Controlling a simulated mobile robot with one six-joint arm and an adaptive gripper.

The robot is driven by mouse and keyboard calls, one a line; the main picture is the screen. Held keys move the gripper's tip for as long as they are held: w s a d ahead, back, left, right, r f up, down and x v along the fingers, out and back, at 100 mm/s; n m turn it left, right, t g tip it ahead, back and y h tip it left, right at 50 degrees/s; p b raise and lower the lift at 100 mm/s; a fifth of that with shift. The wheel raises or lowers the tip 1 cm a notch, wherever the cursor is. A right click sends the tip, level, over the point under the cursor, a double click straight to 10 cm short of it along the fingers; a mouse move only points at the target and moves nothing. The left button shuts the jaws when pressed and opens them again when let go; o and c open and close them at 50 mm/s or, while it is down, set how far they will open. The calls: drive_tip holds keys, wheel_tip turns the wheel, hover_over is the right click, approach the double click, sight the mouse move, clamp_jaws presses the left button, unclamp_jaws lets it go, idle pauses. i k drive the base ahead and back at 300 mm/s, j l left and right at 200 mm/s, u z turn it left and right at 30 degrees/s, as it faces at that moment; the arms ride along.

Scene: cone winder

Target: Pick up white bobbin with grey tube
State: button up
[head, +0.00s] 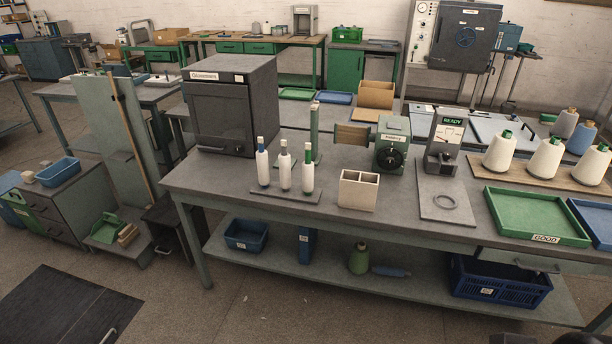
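The white bobbin with grey tube (284,168) stands upright in the middle of a row of three on a flat grey rack (284,195) on the workbench. To its left is a white bobbin with a blue tube (262,164). To its right is a white bobbin with a green tube (307,172). Gaps show between the three. My gripper cannot be made out; only dark, cut-off shapes show at the bottom right edge, and I cannot tell what they are.
A dark cabinet (222,118) stands behind the rack at left, with a green post (315,130) just behind it. An open divided box (358,192) and the winder (391,150) stand to the right. A green tray (535,215) lies farther right.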

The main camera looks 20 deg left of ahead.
sight(284, 159)
drive_tip(key=i+j, duration=0.2)
drive_tip(key=i+j+z, duration=0.15)
drive_tip(key=j, duration=0.25)
drive_tip(key=i+j, duration=0.3)
drive_tip(key=i+j+z, duration=0.1)
drive_tip(key=j, duration=0.25)
drive_tip(key=i+j+z, duration=0.1)
drive_tip(key=i+j, duration=0.4)
drive_tip(key=j, duration=0.25)
drive_tip(key=i+j+z, duration=0.1)
drive_tip(key=j, duration=0.25)
drive_tip(key=i+j+z, duration=0.1)
drive_tip(key=i+j, duration=0.15)
drive_tip(key=j, duration=0.15)
